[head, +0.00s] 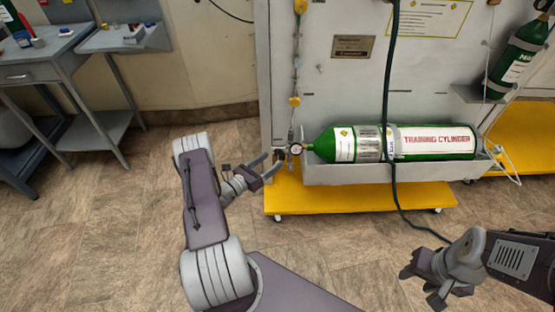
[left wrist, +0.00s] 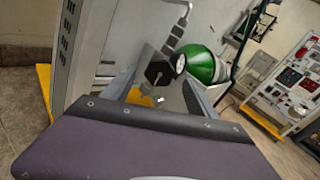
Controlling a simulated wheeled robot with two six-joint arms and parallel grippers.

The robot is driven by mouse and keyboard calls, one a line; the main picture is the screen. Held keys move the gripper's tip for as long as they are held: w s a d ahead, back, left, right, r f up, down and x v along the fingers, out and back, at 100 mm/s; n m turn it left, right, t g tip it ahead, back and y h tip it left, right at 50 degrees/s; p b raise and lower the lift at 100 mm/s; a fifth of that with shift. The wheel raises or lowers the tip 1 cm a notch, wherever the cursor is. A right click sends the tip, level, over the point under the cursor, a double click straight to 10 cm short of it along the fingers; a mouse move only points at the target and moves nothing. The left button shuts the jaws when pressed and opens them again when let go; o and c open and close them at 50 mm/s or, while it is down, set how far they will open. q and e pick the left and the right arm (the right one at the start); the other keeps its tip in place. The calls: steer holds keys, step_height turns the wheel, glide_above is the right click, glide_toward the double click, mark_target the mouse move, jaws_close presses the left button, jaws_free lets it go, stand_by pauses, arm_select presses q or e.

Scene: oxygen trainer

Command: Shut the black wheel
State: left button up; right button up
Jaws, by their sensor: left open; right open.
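The black wheel (left wrist: 157,73) shows in the left wrist view as a dark knob between my left gripper's two fingers. It is at the valve end of the green training cylinder (head: 425,142), beside a round gauge (head: 296,149). In the head view the wheel is small and hard to make out. My left gripper (head: 267,165) is open, just left of the valve; whether it touches the wheel I cannot tell. The cylinder's rounded end (left wrist: 207,64) shows behind the wheel. My right gripper (head: 421,287) is open and empty, low at the right, away from the cylinder.
The cylinder lies in a grey tray (head: 340,174) on a panel above a yellow wheeled base (head: 330,200). A dark hose (head: 388,85) hangs across the cylinder to the floor. Another green cylinder (head: 518,55) stands at right. Grey tables (head: 55,50) stand at left. The floor between is clear.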

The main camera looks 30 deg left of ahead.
mark_target(278, 156)
arm_select(q)
steer(key=x, duration=0.3)
steer(key=shift+f+b, duration=0.1)
steer(key=shift+b, duration=0.25)
steer(key=shift+w+d, duration=0.2)
steer(key=shift+w, duration=0.3)
steer(key=c, duration=1.4)
steer(key=shift+o, duration=0.2)
